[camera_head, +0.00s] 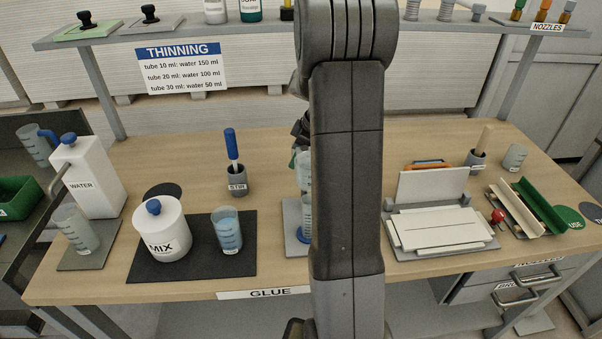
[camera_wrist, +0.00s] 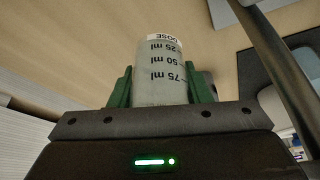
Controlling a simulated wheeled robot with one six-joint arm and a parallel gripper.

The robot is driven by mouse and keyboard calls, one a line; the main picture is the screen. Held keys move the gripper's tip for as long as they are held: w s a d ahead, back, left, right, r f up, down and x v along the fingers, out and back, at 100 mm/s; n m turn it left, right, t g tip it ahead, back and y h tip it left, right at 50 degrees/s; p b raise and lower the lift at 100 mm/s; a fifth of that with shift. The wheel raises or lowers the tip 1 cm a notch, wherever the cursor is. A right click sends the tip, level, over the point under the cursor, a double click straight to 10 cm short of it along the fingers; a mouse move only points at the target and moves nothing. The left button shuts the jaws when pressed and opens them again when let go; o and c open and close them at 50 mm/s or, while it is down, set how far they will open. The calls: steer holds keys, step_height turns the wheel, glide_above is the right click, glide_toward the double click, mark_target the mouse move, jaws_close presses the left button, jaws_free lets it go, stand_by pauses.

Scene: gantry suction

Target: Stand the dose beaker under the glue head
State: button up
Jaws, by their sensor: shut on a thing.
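The dose beaker (camera_wrist: 161,60) is a clear, cloudy cup with ml marks and a DOSE label. In the wrist view it stands between the two green fingers of my gripper (camera_wrist: 160,78), which are shut on it. In the head view my arm hides most of this area. Clear, marked glassware (camera_head: 305,210) shows at the arm's left edge, above a grey base plate (camera_head: 291,238); I cannot tell whether all of it is the dose beaker. I cannot make out the glue head; the arm covers the middle of the bench.
Left on the bench (camera_head: 260,265) stand the WATER jug (camera_head: 92,182), a beaker (camera_head: 76,228), the MIX jar (camera_head: 162,228), a blue-filled beaker (camera_head: 227,232) and the STIR cup (camera_head: 237,181). White sheets (camera_head: 440,228) and a trough (camera_head: 522,210) lie right. A shelf (camera_head: 250,29) runs behind.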

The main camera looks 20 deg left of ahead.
steer(key=shift+f, duration=3.5)
steer(key=shift+f, duration=0.15)
steer(key=o, duration=1)
